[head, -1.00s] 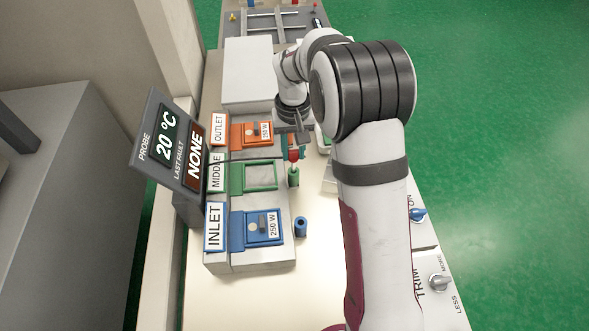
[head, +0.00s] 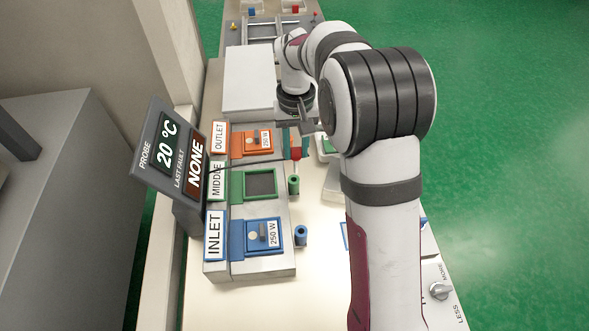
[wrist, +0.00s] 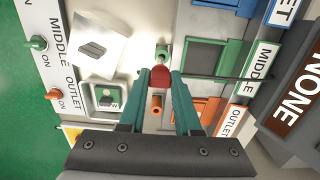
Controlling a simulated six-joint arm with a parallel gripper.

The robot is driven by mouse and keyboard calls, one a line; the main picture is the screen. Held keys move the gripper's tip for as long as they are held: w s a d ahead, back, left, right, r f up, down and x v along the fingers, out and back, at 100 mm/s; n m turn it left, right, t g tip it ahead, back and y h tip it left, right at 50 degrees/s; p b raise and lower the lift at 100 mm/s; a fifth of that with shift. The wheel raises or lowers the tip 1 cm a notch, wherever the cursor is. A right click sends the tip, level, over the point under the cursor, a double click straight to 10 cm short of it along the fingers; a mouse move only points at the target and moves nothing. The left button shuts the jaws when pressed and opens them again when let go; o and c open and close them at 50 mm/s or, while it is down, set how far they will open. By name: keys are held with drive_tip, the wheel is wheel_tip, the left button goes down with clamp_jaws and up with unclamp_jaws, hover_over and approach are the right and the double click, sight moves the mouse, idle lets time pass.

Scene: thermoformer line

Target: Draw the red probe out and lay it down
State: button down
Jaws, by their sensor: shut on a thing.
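The red probe (head: 295,153) is between the teal fingers of my gripper (head: 296,150), which is shut on it. It also shows as a red block in the wrist view (wrist: 160,77). A thin dark line runs from it across the heater block towards the probe display (head: 175,150). The green tube (head: 293,185) stands below and nearer the camera, beside the green MIDDLE bay. The probe's lower end is hard to make out.
A blue tube (head: 301,235) stands beside the INLET bay and an orange tube (wrist: 156,105) shows near my fingers. Blue and orange 250 W cartridges sit in the INLET and OUTLET bays. The MIDDLE bay (head: 261,184) looks empty. The cream tabletop (head: 310,285) in front is clear.

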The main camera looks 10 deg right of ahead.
drive_tip(key=s+d+r+m+g, duration=0.1)
drive_tip(key=s+d+r+g, duration=0.3)
drive_tip(key=s+r, duration=0.45)
drive_tip(key=m+t+y, duration=1.1)
drive_tip(key=m+t, duration=0.4)
drive_tip(key=m, duration=1.1)
hover_over(334, 222)
wheel_tip(334, 222, down, 18)
drive_tip(key=shift+a+r, duration=0.1)
drive_tip(key=shift+r, duration=0.05)
drive_tip(key=shift+f, duration=3.3)
